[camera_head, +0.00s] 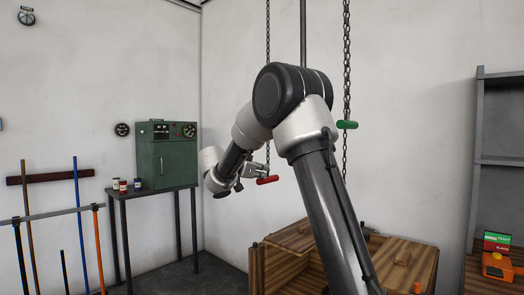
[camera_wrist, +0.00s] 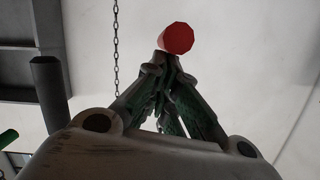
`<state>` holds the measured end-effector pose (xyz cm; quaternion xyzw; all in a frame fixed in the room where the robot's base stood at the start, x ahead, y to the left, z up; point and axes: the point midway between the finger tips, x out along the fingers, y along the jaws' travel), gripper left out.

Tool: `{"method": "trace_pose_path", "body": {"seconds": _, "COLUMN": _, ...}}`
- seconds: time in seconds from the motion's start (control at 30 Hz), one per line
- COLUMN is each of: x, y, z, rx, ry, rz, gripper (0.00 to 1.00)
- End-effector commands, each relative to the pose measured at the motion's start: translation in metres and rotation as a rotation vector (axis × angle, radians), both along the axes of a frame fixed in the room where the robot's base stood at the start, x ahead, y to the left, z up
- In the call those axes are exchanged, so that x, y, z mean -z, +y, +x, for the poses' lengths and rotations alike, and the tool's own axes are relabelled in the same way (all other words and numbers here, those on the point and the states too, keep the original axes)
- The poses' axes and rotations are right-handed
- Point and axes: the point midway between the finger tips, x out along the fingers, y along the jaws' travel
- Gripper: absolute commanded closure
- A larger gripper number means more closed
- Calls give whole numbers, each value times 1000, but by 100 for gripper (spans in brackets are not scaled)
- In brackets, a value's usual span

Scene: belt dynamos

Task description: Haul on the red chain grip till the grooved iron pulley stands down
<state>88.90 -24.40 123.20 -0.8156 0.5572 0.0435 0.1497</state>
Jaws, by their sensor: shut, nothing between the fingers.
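The red chain grip (camera_head: 267,180) hangs at the lower end of the left chain (camera_head: 268,40), in front of the wall. My gripper (camera_head: 257,172) is right beside it in the head view. In the wrist view the round end of the red grip (camera_wrist: 177,38) shows at the tips of my gripper (camera_wrist: 168,62). The fingers are closed together with nothing between them. The tips are at or against the grip; I cannot tell whether they touch. The grooved iron pulley is not seen in either view.
A green grip (camera_head: 346,125) hangs on the right chain (camera_head: 346,60). A green cabinet (camera_head: 166,155) stands on a side table (camera_head: 150,192) at left. An open wooden crate (camera_head: 405,255) stands below, and a grey shelf (camera_head: 498,150) at right.

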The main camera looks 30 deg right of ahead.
Motion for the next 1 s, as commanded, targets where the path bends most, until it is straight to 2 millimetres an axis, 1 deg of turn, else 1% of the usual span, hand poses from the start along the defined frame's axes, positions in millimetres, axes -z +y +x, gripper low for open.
{"method": "trace_pose_path", "body": {"seconds": 0.03, "x": 14, "y": 0, "z": 0, "rx": 0, "ry": 9, "rz": 1, "gripper": 100}}
{"method": "trace_pose_path", "body": {"seconds": 0.13, "x": 31, "y": 0, "z": 0, "rx": 1, "ry": 8, "rz": 2, "gripper": 100}}
{"method": "trace_pose_path", "body": {"seconds": 0.23, "x": 43, "y": 0, "z": 0, "rx": 0, "ry": 7, "rz": 1, "gripper": 100}}
{"method": "trace_pose_path", "body": {"seconds": 0.37, "x": 51, "y": 0, "z": 0, "rx": 0, "ry": 4, "rz": 2, "gripper": 100}}
{"method": "trace_pose_path", "body": {"seconds": 0.83, "x": 54, "y": 0, "z": 0, "rx": -1, "ry": 5, "rz": 2, "gripper": 100}}
{"method": "trace_pose_path", "body": {"seconds": 0.93, "x": 49, "y": 0, "z": 1, "rx": 0, "ry": 3, "rz": 2, "gripper": 100}}
{"method": "trace_pose_path", "body": {"seconds": 1.0, "x": 41, "y": 1, "z": 3, "rx": -1, "ry": 2, "rz": 1, "gripper": 100}}
